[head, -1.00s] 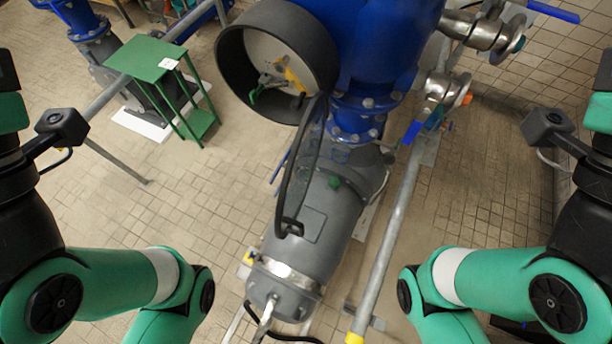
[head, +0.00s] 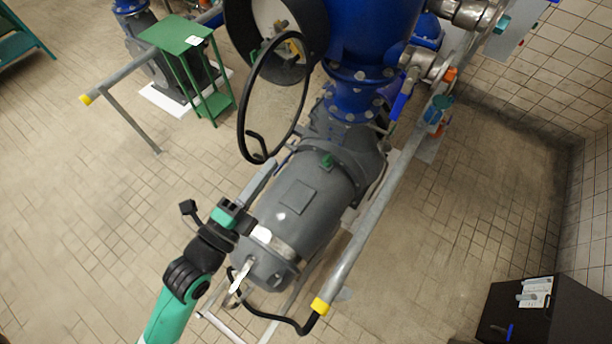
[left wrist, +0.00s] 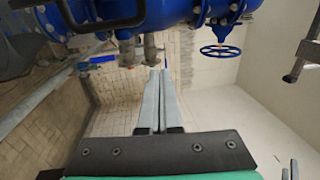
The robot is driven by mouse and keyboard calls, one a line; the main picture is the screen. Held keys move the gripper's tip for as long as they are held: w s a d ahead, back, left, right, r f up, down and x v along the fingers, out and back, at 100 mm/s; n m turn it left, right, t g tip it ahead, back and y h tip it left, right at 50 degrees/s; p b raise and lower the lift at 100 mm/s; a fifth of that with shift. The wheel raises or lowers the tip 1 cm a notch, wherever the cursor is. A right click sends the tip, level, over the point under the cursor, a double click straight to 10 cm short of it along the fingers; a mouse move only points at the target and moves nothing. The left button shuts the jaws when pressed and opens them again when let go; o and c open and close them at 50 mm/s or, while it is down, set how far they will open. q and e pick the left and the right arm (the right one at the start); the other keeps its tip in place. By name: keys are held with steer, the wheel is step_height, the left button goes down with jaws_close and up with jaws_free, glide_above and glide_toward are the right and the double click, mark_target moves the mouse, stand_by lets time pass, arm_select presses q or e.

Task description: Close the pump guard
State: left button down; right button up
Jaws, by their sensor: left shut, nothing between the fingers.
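The pump guard (head: 247,91) is a round, see-through cover with a black rim and a small black handle at its lower edge. It stands swung open, in front of the dark round housing (head: 318,57), whose inside shows. My left gripper (head: 272,168) is shut and empty. Its grey fingers point up towards the guard's lower rim and appear just below it in the head view; I cannot tell the gap in depth. My right gripper is out of view.
A grey motor (head: 305,200) lies below the guard, beside a grey rail (head: 370,225) with a yellow end. A green stand (head: 187,38) is at upper left. A dark cabinet (head: 560,310) stands at lower right. The tiled floor left of the motor is mostly open.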

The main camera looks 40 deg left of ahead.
mark_target(266, 158)
arm_select(q)
step_height(266, 158, down, 6)
steer(key=s+g, duration=0.2)
steer(key=s, duration=0.1)
steer(key=w+a+p, duration=0.2)
steer(key=w, duration=0.9)
steer(key=shift+s+a+r+b, duration=0.2)
steer(key=shift+s+a+b, duration=0.2)
steer(key=shift+s+a, duration=1.25)
steer(key=shift+d, duration=0.1)
